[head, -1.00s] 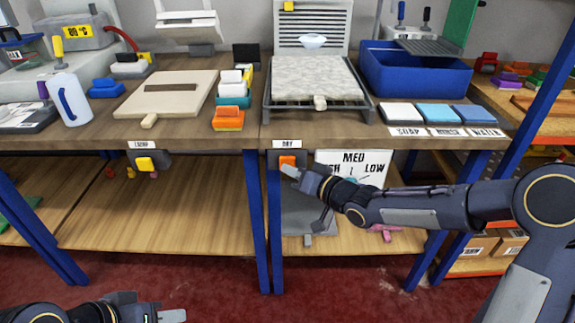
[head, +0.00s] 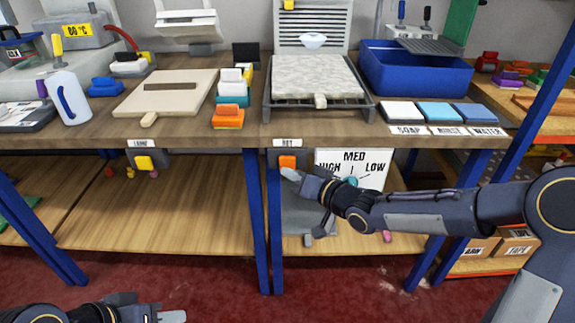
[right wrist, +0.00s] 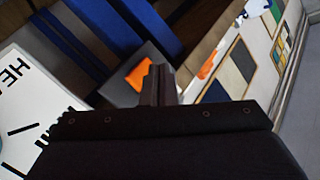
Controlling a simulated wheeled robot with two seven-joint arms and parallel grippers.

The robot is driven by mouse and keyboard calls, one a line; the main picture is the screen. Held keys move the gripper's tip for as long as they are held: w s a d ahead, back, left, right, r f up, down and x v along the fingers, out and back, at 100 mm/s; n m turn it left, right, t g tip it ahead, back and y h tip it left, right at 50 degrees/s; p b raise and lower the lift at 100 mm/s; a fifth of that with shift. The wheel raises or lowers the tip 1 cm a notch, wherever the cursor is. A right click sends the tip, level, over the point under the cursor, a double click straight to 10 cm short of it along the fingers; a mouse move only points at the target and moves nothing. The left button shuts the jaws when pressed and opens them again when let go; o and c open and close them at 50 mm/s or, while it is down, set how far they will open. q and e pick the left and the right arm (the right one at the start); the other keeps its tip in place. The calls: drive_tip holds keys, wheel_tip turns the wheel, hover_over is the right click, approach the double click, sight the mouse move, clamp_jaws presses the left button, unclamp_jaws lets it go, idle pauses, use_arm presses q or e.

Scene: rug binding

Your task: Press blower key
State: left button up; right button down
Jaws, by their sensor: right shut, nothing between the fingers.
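The blower key appears to be the orange key (head: 287,162) on a grey box under the table's front edge, below a label that seems to read DRY. My right gripper (head: 290,174) is shut and empty, its tip just below and in front of the key. In the right wrist view the shut fingers (right wrist: 158,82) are beside the orange key (right wrist: 138,76); I cannot tell whether they touch it. My left gripper (head: 160,313) is at the bottom left, far from the key and partly cut off; its opening is unclear.
A white dial board (head: 372,167) marked HIGH, MED and LOW hangs right of the key, partly behind my right arm. A yellow key (head: 144,162) is on another box to the left. A blue table leg (head: 258,220) stands close left of the orange key.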

drive_tip(key=s+b, duration=0.1)
drive_tip(key=s, duration=0.4)
drive_tip(key=shift+b, duration=0.35)
idle(0.4)
